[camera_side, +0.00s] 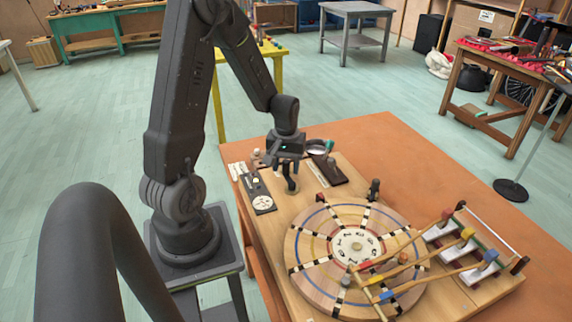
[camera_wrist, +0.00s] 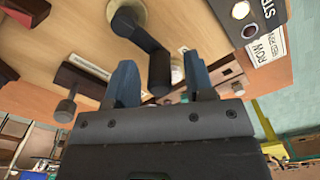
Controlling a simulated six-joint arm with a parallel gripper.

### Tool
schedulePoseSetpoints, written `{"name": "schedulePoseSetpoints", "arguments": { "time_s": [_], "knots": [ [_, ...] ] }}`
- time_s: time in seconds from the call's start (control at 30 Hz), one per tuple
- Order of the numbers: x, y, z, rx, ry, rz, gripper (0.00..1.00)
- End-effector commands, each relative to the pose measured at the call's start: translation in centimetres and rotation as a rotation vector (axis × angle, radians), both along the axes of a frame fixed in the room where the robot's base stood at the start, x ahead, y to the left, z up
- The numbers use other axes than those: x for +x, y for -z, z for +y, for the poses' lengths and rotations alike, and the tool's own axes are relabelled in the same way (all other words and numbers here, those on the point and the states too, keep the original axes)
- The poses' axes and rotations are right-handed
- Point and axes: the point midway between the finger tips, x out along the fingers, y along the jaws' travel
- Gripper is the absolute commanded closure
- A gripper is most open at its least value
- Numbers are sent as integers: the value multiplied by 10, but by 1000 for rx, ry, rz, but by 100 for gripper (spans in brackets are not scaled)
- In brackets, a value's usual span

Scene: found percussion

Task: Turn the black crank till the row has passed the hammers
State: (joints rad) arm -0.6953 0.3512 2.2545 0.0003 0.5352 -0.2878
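The black crank (camera_side: 291,184) stands on the wooden board, left of the round wooden wheel (camera_side: 297,262). In the wrist view the crank (camera_wrist: 146,36) shows its arm and a knob end between my fingers. My gripper (camera_side: 287,170) points down over the crank. In the wrist view my gripper (camera_wrist: 160,82) is open, with gaps visible on both sides of the knob. I cannot tell how deep the knob sits between the fingers. The wheel has coloured rings and black-and-white rows. Red, yellow and blue hammers (camera_side: 402,258) reach over its right side.
Metal bars (camera_side: 440,230) stand on a frame at the right. A black panel with a white dial (camera_side: 262,203) lies left of the crank. A dark block (camera_side: 329,168) lies behind it. A ROW label (camera_wrist: 265,48) shows in the wrist view. The orange tabletop (camera_side: 420,165) is clear behind the wheel.

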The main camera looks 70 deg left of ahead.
Motion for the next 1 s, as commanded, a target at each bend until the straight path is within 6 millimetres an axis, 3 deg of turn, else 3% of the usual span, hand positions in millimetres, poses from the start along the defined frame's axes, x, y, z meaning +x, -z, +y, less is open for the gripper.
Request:
{"name": "schedulePoseSetpoints", "arguments": {
  "time_s": [0.23,0.37,0.8,1.0],
  "knots": [
    [0,-3,0,0,0,0,52],
    [1,-17,1,3,0,-3,52],
    [1,-109,0,3,0,-4,52],
    [0,-133,0,1,0,-2,52]
  ]
}}
